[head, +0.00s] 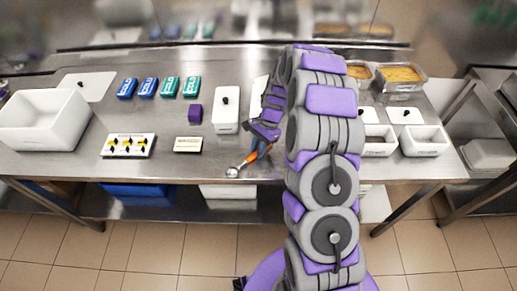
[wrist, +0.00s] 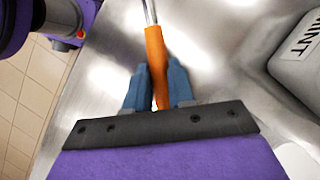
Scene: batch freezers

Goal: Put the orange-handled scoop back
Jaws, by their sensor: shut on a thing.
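The orange-handled scoop (head: 259,152) is at the front edge of the steel table, its round metal bowl (head: 233,172) pointing left and toward the front. My gripper (head: 264,143) is shut on its orange handle. In the wrist view the orange handle (wrist: 155,60) stands between the two blue-grey fingers of my gripper (wrist: 158,88), with the metal shaft running out of the top of the picture. The bowl is out of the wrist view. I cannot tell whether the scoop touches the table. My arm hides part of the table behind it.
On the steel table (head: 75,168) stand a white bin (head: 42,122), blue and green packs (head: 148,87), a purple block (head: 193,114), a lidded white tub (head: 226,112) and a panel with black-and-yellow pieces (head: 128,145). White tubs (head: 424,141) and food trays (head: 399,76) stand right of my arm.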

